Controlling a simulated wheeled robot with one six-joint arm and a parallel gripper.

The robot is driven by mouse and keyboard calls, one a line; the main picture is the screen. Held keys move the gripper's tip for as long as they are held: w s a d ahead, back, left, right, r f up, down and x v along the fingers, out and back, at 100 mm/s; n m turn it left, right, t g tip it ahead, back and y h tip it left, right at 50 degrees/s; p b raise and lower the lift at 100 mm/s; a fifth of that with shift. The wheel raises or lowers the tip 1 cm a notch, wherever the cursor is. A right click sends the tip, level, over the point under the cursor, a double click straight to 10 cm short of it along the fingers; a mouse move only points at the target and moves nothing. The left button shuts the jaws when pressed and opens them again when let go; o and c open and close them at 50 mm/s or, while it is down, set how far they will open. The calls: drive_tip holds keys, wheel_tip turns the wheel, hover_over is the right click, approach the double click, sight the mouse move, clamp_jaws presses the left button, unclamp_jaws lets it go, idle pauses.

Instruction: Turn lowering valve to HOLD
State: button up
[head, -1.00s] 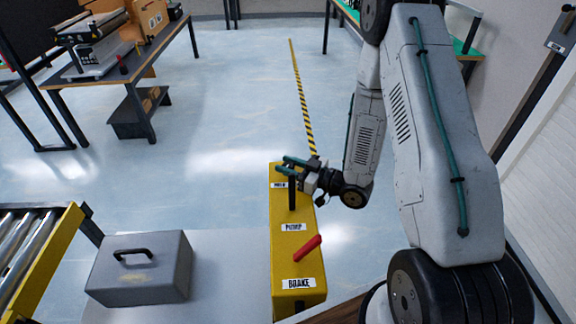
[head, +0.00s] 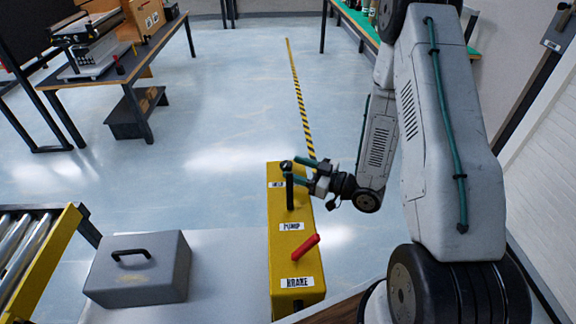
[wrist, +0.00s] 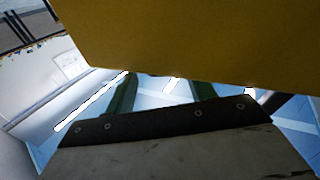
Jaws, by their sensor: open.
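A yellow control box (head: 282,262) stands in the head view, with labels for PUMP and BRAKE and a small label near its far end that is too blurred to read for certain. A black upright lever (head: 290,192) with a round top stands beside that small label. A red lever (head: 305,247) lies slanted between the PUMP and BRAKE labels. My gripper (head: 303,171) is open and empty, its green fingers pointing left just right of the black lever's top. In the wrist view the yellow box (wrist: 200,35) fills the top and hides the lever; the green fingers (wrist: 165,92) show only partly.
A grey case with a black handle (head: 138,270) sits left of the yellow box. A roller conveyor (head: 30,245) is at the left edge. A workbench (head: 110,75) stands at the back left. Open floor with a striped line (head: 300,100) lies behind the box.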

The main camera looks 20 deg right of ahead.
drive_tip(key=v, duration=0.4)
idle(0.5)
